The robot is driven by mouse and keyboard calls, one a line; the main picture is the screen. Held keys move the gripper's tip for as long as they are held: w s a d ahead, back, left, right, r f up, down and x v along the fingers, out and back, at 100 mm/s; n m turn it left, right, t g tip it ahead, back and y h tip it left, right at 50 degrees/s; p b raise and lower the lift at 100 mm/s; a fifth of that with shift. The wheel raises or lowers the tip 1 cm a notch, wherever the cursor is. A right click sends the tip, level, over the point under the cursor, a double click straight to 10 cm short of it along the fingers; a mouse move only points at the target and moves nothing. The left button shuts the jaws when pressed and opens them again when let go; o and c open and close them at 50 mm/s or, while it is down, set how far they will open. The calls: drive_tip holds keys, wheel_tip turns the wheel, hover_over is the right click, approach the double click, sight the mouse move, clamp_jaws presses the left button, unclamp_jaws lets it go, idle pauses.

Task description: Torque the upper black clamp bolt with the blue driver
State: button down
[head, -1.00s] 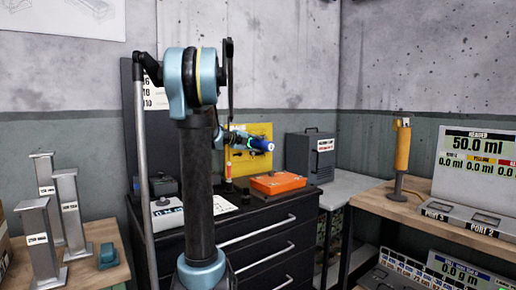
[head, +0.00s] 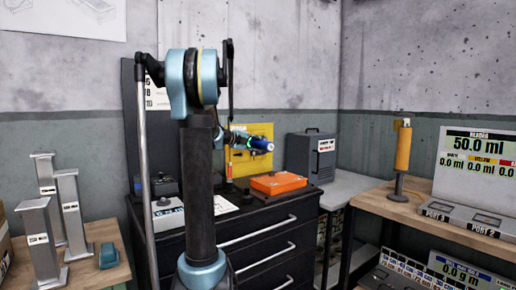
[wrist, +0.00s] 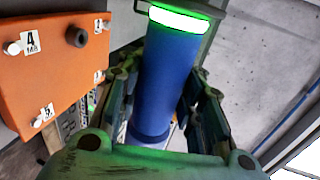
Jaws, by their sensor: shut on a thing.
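The blue driver (wrist: 168,80) fills the middle of the wrist view, with a glowing green ring near its top end. My gripper (wrist: 155,110) is shut on its shaft, one finger on each side. In the head view my gripper (head: 240,139) holds the driver (head: 261,145) in the air, tilted, above the black cabinet and in front of the yellow board.
An orange box (head: 278,184) lies on the black cabinet (head: 262,216); in the wrist view the orange box (wrist: 45,75) shows white numbered pegs and a black knob (wrist: 76,37). A yellow board (head: 240,165) and grey case (head: 310,157) stand behind. A workbench (head: 385,203) is at right.

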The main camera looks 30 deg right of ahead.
sight(259, 145)
drive_tip(key=shift+w+a, duration=0.1)
drive_tip(key=shift+w, duration=0.7)
idle(1.3)
drive_tip(key=shift+s, duration=0.1)
idle(0.9)
drive_tip(key=shift+s+d, duration=0.15)
drive_tip(key=shift+s, duration=1.1)
drive_tip(key=shift+s+d, duration=0.1)
drive_tip(key=shift+s, duration=1.1)
